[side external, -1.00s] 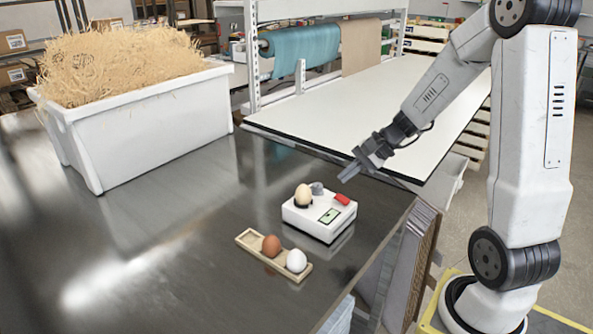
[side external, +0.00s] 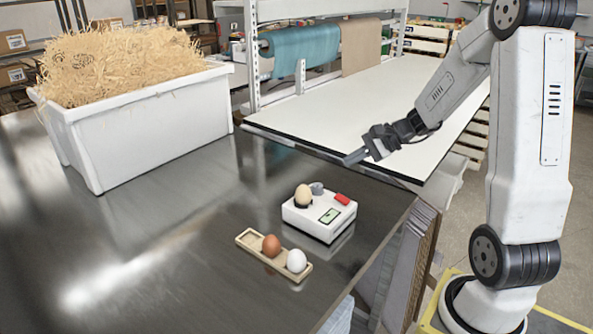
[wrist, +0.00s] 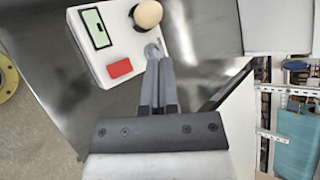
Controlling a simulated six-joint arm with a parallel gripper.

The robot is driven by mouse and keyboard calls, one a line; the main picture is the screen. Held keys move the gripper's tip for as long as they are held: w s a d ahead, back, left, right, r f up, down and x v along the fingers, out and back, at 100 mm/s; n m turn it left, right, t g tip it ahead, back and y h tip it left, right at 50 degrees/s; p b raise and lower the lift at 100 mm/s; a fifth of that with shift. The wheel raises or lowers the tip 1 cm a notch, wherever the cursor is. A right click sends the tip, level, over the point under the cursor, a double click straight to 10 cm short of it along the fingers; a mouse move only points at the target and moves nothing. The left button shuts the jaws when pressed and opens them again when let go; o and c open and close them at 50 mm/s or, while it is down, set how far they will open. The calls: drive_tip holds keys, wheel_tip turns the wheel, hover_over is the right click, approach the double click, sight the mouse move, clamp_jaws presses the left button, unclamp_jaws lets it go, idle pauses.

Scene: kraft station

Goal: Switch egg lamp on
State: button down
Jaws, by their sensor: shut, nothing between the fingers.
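The egg lamp (side external: 319,217) is a white box on the dark metal table. A beige egg (side external: 303,195) sits on its top, beside a grey knob (side external: 317,188), a red rocker switch (side external: 342,199) and a green panel (side external: 329,216). In the wrist view the red switch (wrist: 119,68) lies left of my fingertips and the green panel (wrist: 96,28) is farther up. My gripper (side external: 352,158) is shut and empty, above and behind the box in the side view. In the wrist view its fingertips (wrist: 158,60) overlap the picture of the grey knob; contact cannot be told there.
A wooden tray (side external: 246,238) with a brown egg (side external: 271,245) and a white egg (side external: 296,261) lies in front of the lamp. A white bin (side external: 150,130) of straw stands at the back left. A white-topped bench (side external: 340,105) is behind. Table left of the lamp is clear.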

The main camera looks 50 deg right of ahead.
sight(342, 196)
drive_tip(key=shift+w+f, duration=0.3)
drive_tip(key=shift+f, duration=1.05)
drive_tip(key=shift+w+f, duration=0.25)
drive_tip(key=shift+f, duration=1.1)
drive_tip(key=shift+w+f, duration=0.3)
drive_tip(key=shift+f, duration=1.05)
drive_tip(key=shift+w+f, duration=0.15)
drive_tip(key=shift+f, duration=0.65)
drive_tip(key=shift+r, duration=0.1)
drive_tip(key=shift+r, duration=0.7)
drive_tip(key=shift+r, duration=0.15)
drive_tip(key=shift+s+r, duration=0.2)
drive_tip(key=shift+r, duration=0.55)
drive_tip(key=shift+s+r, duration=0.25)
drive_tip(key=shift+r, duration=0.55)
drive_tip(key=shift+s+r, duration=0.2)
drive_tip(key=shift+r, duration=0.55)
drive_tip(key=shift+a, duration=0.1)
